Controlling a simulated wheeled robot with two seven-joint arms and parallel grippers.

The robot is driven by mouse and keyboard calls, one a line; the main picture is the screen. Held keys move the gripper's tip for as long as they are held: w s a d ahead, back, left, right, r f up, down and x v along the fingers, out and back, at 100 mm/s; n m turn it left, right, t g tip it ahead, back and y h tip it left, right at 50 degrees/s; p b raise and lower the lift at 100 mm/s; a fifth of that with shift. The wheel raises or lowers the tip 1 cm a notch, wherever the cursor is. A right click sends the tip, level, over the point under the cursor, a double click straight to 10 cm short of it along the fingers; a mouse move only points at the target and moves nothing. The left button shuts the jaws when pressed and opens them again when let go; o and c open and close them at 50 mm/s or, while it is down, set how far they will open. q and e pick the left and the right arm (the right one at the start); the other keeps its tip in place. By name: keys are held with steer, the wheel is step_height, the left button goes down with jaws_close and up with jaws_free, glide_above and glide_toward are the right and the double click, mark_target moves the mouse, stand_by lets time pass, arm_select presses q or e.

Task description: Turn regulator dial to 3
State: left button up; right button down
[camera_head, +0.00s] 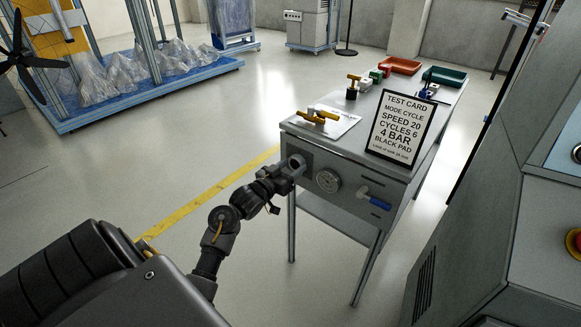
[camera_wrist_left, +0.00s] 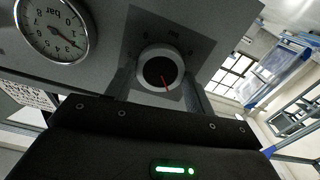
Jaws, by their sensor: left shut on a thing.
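In the head view the dial (camera_head: 297,162) is partly hidden by my left gripper (camera_head: 288,174). My left gripper (camera_wrist_left: 160,88) is shut on the dial, with a finger on each side of it. The scale marks around the dial are too small to read. A round pressure gauge (camera_wrist_left: 52,28) marked in bar sits beside the dial; it also shows in the head view (camera_head: 328,180). My right gripper is not in view.
A blue-handled valve (camera_head: 373,197) is right of the gauge. On the grey bench (camera_head: 345,150) stand a test card (camera_head: 401,127) reading 4 BAR, yellow-handled parts (camera_head: 318,116), and red (camera_head: 400,65) and green trays (camera_head: 444,76). A grey cabinet (camera_head: 470,220) bounds the right.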

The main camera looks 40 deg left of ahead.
arm_select(q)
steer(key=shift+r+m, duration=0.1)
steer(key=shift+m, duration=0.2)
steer(key=m+p, duration=0.1)
steer(key=m, duration=0.2)
steer(key=shift+p, duration=0.3)
steer(key=shift+m+p, duration=0.6)
steer(key=shift+m, duration=1.6)
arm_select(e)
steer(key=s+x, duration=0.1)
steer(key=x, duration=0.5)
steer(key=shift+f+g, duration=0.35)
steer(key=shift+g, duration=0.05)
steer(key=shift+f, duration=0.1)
arm_select(q)
steer(key=o, duration=1)
steer(key=shift+c, duration=0.2)
steer(key=shift+s+d, duration=0.1)
steer(key=shift+s, duration=0.25)
steer(key=s, duration=1)
steer(key=shift+p, duration=0.45)
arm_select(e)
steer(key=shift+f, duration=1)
